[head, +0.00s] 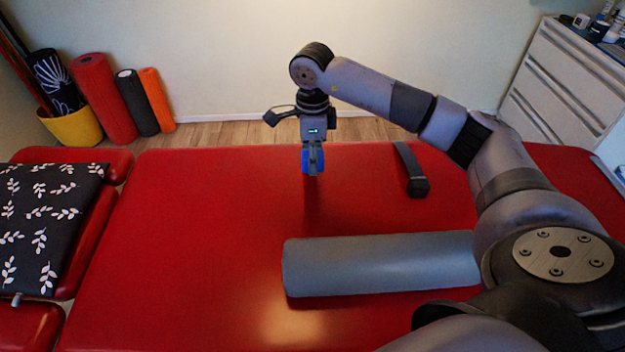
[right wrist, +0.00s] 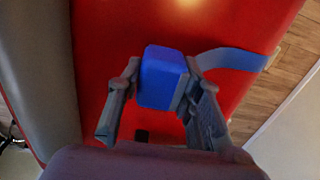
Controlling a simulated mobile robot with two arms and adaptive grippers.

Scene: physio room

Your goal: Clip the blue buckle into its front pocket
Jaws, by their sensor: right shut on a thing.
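My right gripper (head: 313,172) is shut on the blue buckle (head: 306,162) and holds it above the red treatment table (head: 230,215). In the right wrist view the buckle (right wrist: 163,78) is a blue block between the two fingers of the right gripper (right wrist: 161,82). A dark grey strap (head: 405,160) with a black block-like end (head: 418,188) lies on the table to the right of the gripper. A band (right wrist: 235,58) also shows beyond the buckle in the right wrist view. I cannot make out the front pocket. My left gripper is not in view.
A grey roller (head: 380,265) lies across the table in front of the gripper. A black leaf-patterned cloth (head: 45,220) covers part of the left section. Rolled mats (head: 103,98) and a white drawer unit (head: 565,85) stand behind. The table's left middle is clear.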

